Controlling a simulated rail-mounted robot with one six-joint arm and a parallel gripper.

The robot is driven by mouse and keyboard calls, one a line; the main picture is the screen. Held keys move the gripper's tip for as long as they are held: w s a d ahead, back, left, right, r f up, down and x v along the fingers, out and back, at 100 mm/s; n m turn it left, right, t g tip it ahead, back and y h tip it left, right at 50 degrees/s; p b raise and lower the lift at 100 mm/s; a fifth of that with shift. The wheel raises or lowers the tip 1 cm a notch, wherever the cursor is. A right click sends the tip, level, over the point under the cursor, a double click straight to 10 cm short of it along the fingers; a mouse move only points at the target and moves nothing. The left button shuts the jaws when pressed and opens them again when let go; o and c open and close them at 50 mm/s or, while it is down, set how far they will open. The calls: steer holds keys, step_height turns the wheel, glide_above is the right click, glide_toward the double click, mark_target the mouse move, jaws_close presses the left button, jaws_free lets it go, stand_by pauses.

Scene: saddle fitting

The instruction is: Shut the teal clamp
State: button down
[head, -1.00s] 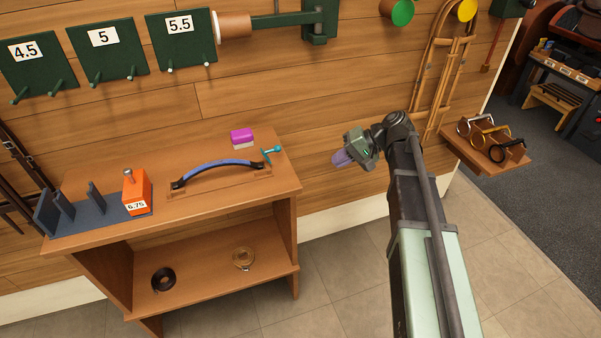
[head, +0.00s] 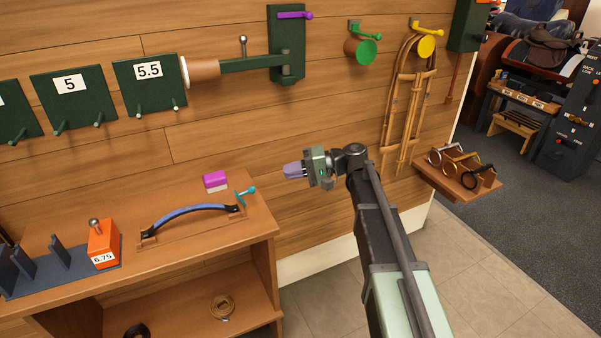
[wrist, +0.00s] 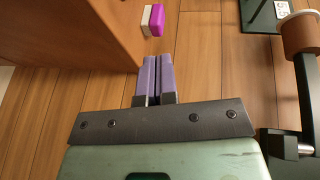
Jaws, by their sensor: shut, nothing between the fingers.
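The teal clamp (head: 246,194) is a small piece with a round knob. It sits on the wooden bench top at the right end of a blue strap (head: 190,214) with dark ends. Whether the clamp is open or shut is too small to tell. My gripper (head: 287,171) has purple fingers, is shut and empty, and points left in the air, to the right of the clamp and apart from it. In the wrist view the fingers (wrist: 157,60) lie side by side, and the clamp does not show.
The bench (head: 262,228) stands against the wooden wall. On it are a magenta-and-white block (head: 215,181) behind the strap and an orange 6.75 block (head: 103,245) at left. A green wall bracket (head: 287,45) with a brown roller hangs above. A small shelf (head: 455,182) holds rings at right.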

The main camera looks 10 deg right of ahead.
steer(key=s+a+f+b, duration=0.1)
steer(key=s+a, duration=0.1)
steer(key=a, duration=0.5)
steer(key=shift+s+a+f, duration=0.2)
steer(key=shift+s+f, duration=0.1)
